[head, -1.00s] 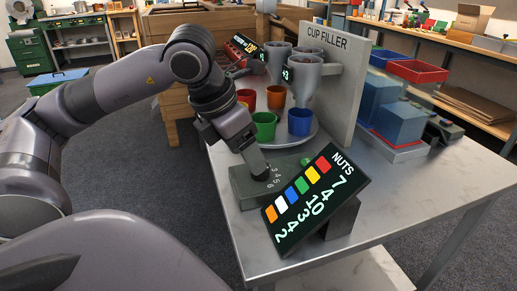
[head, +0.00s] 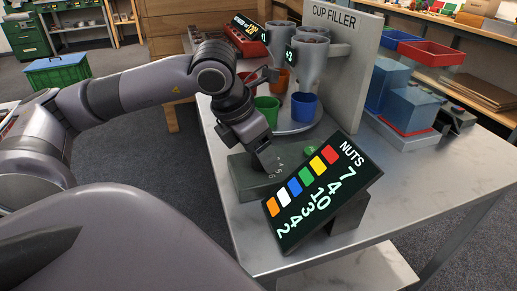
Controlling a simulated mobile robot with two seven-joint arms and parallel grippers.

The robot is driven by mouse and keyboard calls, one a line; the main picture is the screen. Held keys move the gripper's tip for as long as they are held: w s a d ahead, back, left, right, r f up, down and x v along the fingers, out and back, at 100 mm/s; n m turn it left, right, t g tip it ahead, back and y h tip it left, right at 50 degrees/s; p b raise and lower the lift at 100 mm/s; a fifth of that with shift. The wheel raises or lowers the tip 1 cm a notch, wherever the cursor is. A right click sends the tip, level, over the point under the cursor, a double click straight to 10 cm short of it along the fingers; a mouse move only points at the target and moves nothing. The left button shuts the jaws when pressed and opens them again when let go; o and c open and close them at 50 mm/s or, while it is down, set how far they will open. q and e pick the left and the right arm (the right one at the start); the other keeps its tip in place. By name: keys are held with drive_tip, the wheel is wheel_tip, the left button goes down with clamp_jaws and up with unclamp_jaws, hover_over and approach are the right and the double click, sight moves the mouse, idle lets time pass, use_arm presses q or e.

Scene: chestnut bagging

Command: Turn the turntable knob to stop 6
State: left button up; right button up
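The turntable (head: 294,127) is a round pale plate under the cup filler. It carries a green cup (head: 266,112), a blue cup (head: 304,107), an orange cup (head: 280,79) and a red cup behind my arm. A dark grey control box (head: 246,180) stands in front, with small white stop digits on top, of which 5 and 6 show. My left gripper (head: 268,162) points down onto the box top beside these digits. It hides the knob, so its setting and the finger gap cannot be made out. My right gripper is not in view.
A tilted NUTS display (head: 316,195) stands close right of the control box. A green button (head: 309,152) shows behind it. The CUP FILLER panel (head: 350,60) rises behind the turntable. Blue and red bins (head: 437,50) stand right. The metal table's front right (head: 410,200) is clear.

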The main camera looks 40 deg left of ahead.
use_arm(q)
drive_tip(key=shift+f, duration=0.1)
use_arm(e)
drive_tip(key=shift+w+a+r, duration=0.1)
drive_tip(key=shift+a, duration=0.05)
use_arm(q)
drive_tip(key=c, duration=1.1)
drive_tip(key=shift+o, duration=0.2)
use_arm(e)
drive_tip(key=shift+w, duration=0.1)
use_arm(q)
drive_tip(key=shift+m, duration=0.4)
drive_tip(key=shift+w+f+m+b, duration=0.1)
drive_tip(key=shift+m+b, duration=0.2)
drive_tip(key=shift+b, duration=0.1)
drive_tip(key=shift+a+m+h+b, duration=0.1)
drive_tip(key=shift+m+h+b, duration=0.25)
drive_tip(key=shift+m+h, duration=0.45)
drive_tip(key=shift+m+g, duration=0.5)
drive_tip(key=shift+m, duration=1)
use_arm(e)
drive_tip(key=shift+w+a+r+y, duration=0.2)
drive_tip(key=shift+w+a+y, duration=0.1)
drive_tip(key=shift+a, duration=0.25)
